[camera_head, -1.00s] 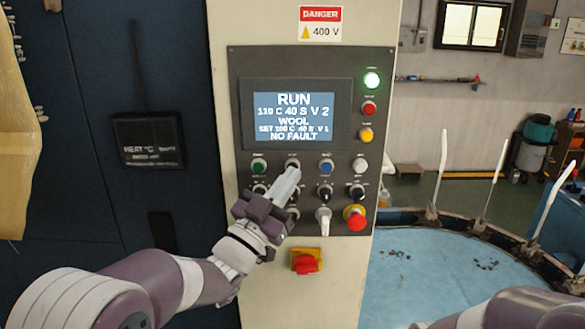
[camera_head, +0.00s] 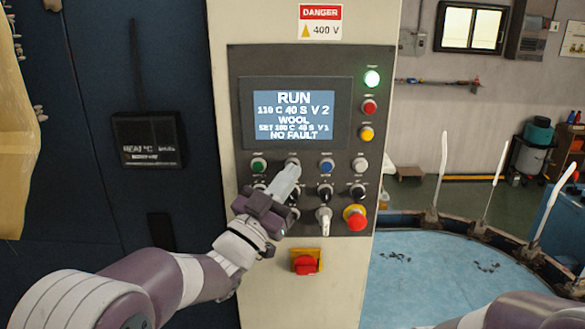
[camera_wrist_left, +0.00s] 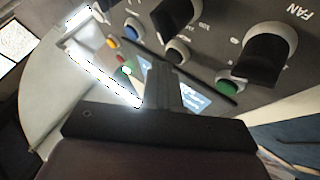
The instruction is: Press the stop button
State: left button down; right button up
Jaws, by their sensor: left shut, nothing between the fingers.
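The control panel (camera_head: 366,200) stands ahead with a row of buttons below its screen (camera_head: 293,112). The stop button appears to be second in that row, between the green button (camera_head: 258,165) and the blue button (camera_head: 326,165). My left gripper (camera_head: 292,170) is shut and empty, its pale fingertips over that spot and hiding most of the button. In the left wrist view, a round button (camera_wrist_left: 178,51) shows at the fingertips, between green and blue buttons. I cannot tell whether they touch. My right gripper is out of view.
The screen reads RUN and NO FAULT. Black knobs (camera_head: 325,193) sit just below the button row. A red emergency button (camera_head: 356,217) is lower right, and a red rotary switch (camera_head: 306,262) is below the panel. A round blue table (camera_head: 430,290) stands right.

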pick_arm(q)
jog(key=shift+w, duration=0.4)
dwell(0.5)
jog(key=shift+s+b, duration=0.85)
jog(key=shift+b, duration=0.05)
jog(key=shift+f, duration=0.1)
jog(key=s+b, duration=0.3)
jog(key=s, duration=0.2)
